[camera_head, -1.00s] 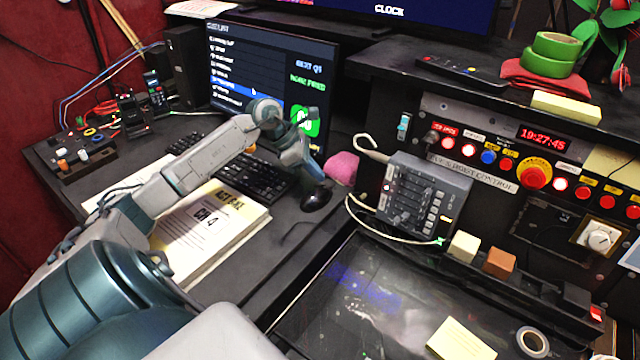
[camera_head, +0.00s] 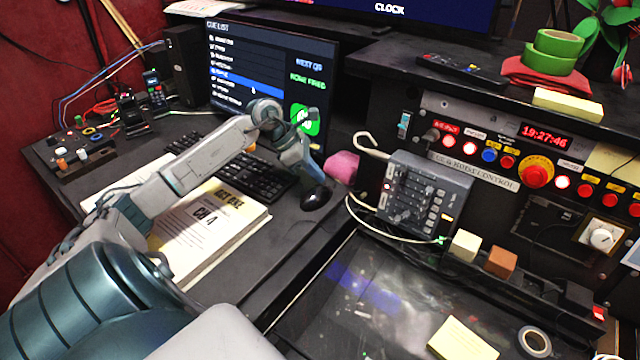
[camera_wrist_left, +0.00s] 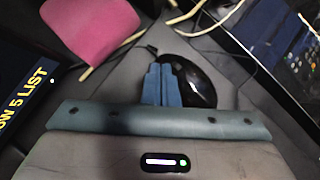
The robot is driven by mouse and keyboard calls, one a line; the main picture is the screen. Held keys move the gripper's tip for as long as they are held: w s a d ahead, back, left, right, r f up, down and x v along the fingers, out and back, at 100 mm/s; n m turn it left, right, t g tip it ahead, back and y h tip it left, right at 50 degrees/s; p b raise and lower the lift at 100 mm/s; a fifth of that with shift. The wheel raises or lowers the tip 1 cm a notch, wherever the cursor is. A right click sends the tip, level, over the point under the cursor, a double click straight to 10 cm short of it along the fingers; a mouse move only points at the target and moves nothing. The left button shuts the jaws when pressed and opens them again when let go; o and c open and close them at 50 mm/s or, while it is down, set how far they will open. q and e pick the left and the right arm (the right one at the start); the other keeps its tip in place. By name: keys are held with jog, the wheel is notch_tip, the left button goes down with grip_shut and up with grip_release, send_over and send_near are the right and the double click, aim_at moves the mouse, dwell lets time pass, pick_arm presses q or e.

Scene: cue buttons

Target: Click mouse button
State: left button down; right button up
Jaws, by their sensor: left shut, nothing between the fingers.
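A black computer mouse (camera_head: 316,197) lies on the dark desk, right of the keyboard. It also shows in the left wrist view (camera_wrist_left: 197,84), partly hidden behind my fingers. My left gripper (camera_head: 314,176) is shut and empty, pointing down at the mouse. In the left wrist view the closed blue fingertips (camera_wrist_left: 163,75) overlap the mouse's left part; whether they touch it I cannot tell. A monitor (camera_head: 270,75) behind shows a cue list with a blue highlighted row. My right gripper is not in view.
A pink block (camera_head: 342,167) sits close behind the mouse. A grey fader box (camera_head: 425,195) with cables stands to the right.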

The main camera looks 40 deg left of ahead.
pick_arm(q)
jog(key=shift+w+a+r, duration=0.2)
jog(key=shift+w+r, duration=0.1)
jog(key=shift+r, duration=0.25)
jog(key=shift+w+a+r+p, duration=0.2)
jog(key=shift+w+a+r, duration=0.15)
jog(key=shift+r, duration=0.35)
jog(key=shift+w+a+r+p, duration=0.15)
jog(key=shift+w+a+r, duration=0.15)
jog(key=shift+r, duration=0.4)
jog(key=shift+w+a+r+p, duration=0.2)
jog(key=shift+w+a+r, duration=0.15)
jog(key=shift+r, duration=0.35)
